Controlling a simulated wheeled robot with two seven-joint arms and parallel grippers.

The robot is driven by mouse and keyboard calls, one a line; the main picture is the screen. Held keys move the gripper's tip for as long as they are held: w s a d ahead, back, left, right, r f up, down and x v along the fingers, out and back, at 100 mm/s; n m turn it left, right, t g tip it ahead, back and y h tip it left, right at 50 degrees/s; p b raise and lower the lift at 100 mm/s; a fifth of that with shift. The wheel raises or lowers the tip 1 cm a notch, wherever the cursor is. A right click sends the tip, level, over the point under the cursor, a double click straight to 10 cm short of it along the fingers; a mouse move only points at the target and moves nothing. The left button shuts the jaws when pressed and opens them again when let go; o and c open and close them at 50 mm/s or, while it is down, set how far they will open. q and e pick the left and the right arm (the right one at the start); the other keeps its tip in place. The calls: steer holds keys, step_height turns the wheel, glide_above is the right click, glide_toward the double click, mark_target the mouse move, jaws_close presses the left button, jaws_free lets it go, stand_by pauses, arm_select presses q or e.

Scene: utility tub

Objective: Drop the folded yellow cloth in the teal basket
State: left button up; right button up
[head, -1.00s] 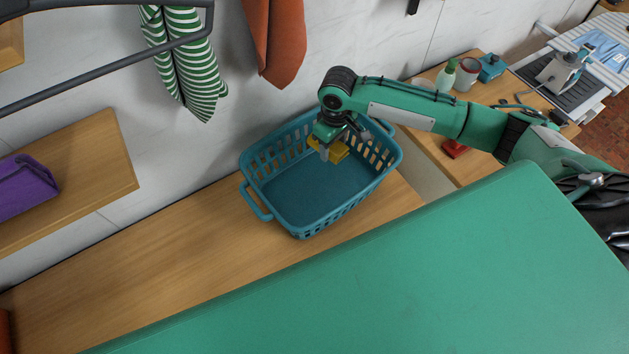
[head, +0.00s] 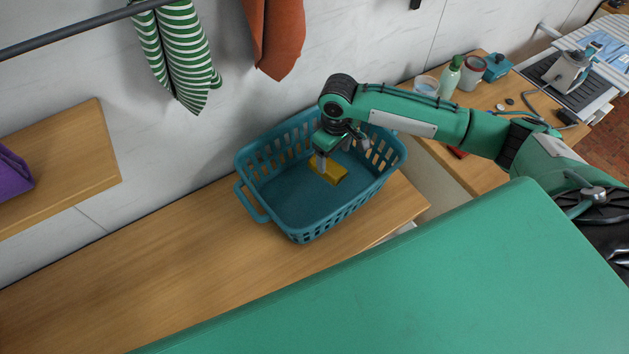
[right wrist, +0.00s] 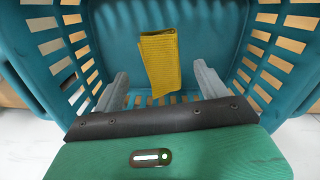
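The folded yellow cloth (head: 327,168) lies inside the teal basket (head: 268,210), near its back right part. In the right wrist view the cloth (right wrist: 159,62) shows whole, beyond the fingers and apart from them. My right gripper (head: 336,157) is above the basket's inside, over the cloth. Its two fingers (right wrist: 158,92) are wide apart with nothing between them. The basket's slotted walls (right wrist: 268,50) surround the view from the wrist. My left gripper does not show.
The basket stands on a wooden counter (head: 130,265) against a white wall. A striped cloth (head: 178,55) and an orange cloth (head: 276,38) hang above. A green bottle (head: 449,78) and a red-rimmed jar (head: 473,72) stand at right. The counter left of the basket is clear.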

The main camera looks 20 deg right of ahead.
steer(key=shift+r, duration=0.1)
step_height(320, 180, up, 14)
steer(key=b, duration=0.3)
stand_by(0.3)
steer(key=shift+f, duration=0.25)
